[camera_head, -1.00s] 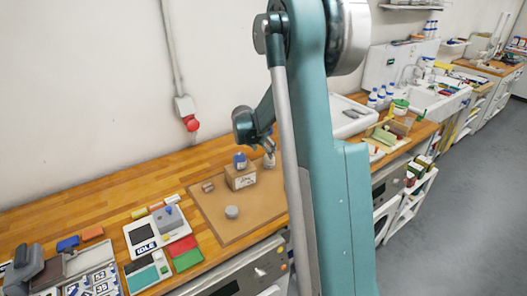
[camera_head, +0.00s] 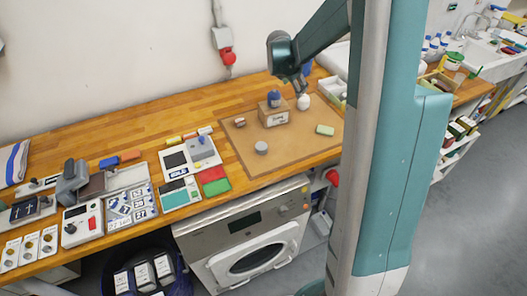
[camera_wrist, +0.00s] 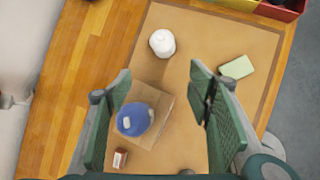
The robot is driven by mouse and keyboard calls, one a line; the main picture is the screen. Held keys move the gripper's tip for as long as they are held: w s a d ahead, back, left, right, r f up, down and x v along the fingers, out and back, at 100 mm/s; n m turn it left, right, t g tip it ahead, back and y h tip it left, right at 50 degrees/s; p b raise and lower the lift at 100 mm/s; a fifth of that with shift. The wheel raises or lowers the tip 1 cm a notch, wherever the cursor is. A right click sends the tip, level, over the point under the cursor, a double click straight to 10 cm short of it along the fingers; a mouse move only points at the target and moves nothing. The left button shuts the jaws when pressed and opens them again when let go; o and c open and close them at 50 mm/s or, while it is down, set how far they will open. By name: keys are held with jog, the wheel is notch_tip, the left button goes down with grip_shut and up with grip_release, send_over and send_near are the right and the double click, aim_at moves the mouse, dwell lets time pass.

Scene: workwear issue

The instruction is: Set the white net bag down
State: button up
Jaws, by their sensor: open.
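The white net bag (camera_head: 303,102) is a small, rounded white bundle. It stands on the brown mat beside the cardboard box, and in the wrist view the white net bag (camera_wrist: 162,43) sits ahead of the fingertips, untouched. My gripper (camera_head: 298,88) is over the back of the mat, just above the bag in the head view. In the wrist view my gripper (camera_wrist: 160,78) has its two green pads wide apart with nothing held between them.
The cardboard box (camera_head: 277,117) carries a blue bundle (camera_wrist: 134,119), close under my gripper. A pale green block (camera_head: 325,129), a grey round piece (camera_head: 261,147) and a small brown block (camera_head: 240,122) lie on the mat (camera_head: 290,158). Much of the mat's front is clear.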

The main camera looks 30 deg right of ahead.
jog(key=s+a+r+m+t+y, duration=0.1)
jog(key=s+a+r+m, duration=0.45)
jog(key=s+a, duration=0.4)
jog(key=s+a+r+m+t+y, duration=0.1)
jog(key=s+a+r+m+y, duration=0.1)
jog(key=s+a+r+m, duration=0.5)
jog(key=s+a+f+m+y, duration=0.1)
jog(key=s+a+m, duration=0.3)
jog(key=s+a, duration=0.4)
jog(key=s+a+f+m+t+y, duration=0.1)
jog(key=s+a+m, duration=0.3)
jog(key=s+a, duration=0.4)
jog(key=s, duration=0.6)
jog(key=shift+a+t, duration=0.3)
